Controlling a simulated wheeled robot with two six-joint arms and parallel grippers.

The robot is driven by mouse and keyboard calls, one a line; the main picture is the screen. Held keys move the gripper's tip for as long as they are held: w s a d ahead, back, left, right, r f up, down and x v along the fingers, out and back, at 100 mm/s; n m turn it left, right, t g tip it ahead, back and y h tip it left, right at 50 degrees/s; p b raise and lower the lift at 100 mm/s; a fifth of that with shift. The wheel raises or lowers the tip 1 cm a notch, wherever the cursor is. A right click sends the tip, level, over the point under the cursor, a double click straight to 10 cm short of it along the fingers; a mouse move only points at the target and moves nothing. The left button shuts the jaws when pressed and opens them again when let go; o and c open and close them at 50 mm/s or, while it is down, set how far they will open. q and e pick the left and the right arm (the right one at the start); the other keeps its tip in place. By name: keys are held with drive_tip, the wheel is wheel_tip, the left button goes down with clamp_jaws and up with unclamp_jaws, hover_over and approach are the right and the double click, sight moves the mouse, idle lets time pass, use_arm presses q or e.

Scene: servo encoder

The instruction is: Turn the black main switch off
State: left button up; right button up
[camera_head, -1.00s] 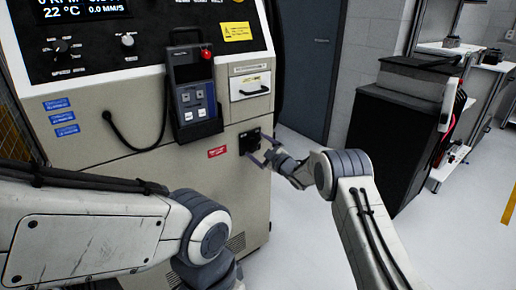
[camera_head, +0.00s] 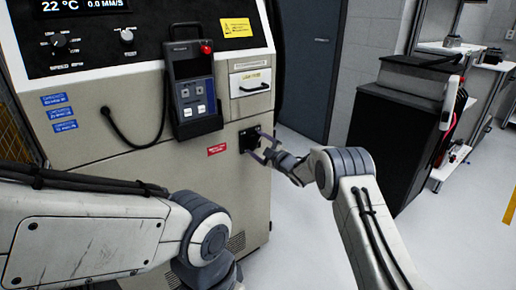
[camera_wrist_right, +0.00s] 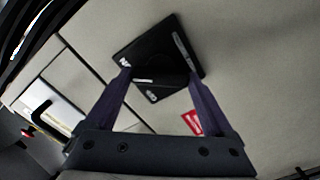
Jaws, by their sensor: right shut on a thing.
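The black main switch (camera_head: 249,139) is a dark square plate on the lower right of the machine's front. In the right wrist view the switch plate (camera_wrist_right: 150,52) shows tilted, with a black knob (camera_wrist_right: 160,86) in front of it. My right gripper (camera_head: 262,150) is at the switch, with its two fingers on either side of the knob in the wrist view (camera_wrist_right: 160,85). It is shut on the knob.
A handheld pendant (camera_head: 190,90) with a red button hangs on the machine (camera_head: 110,175) above left of the switch. A drawer with a handle (camera_head: 250,82) is above it. A red label (camera_head: 217,149) sits left of the switch. A black cabinet (camera_head: 395,135) stands right; floor between is clear.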

drive_tip(key=shift+f+n+b, duration=0.2)
drive_tip(key=shift+n+b, duration=8.1)
drive_tip(key=shift+b, duration=1.75)
drive_tip(key=o, duration=1.1)
drive_tip(key=shift+s+d, duration=0.35)
drive_tip(key=shift+s, duration=0.15)
drive_tip(key=v, duration=0.9)
drive_tip(key=shift+s, duration=0.1)
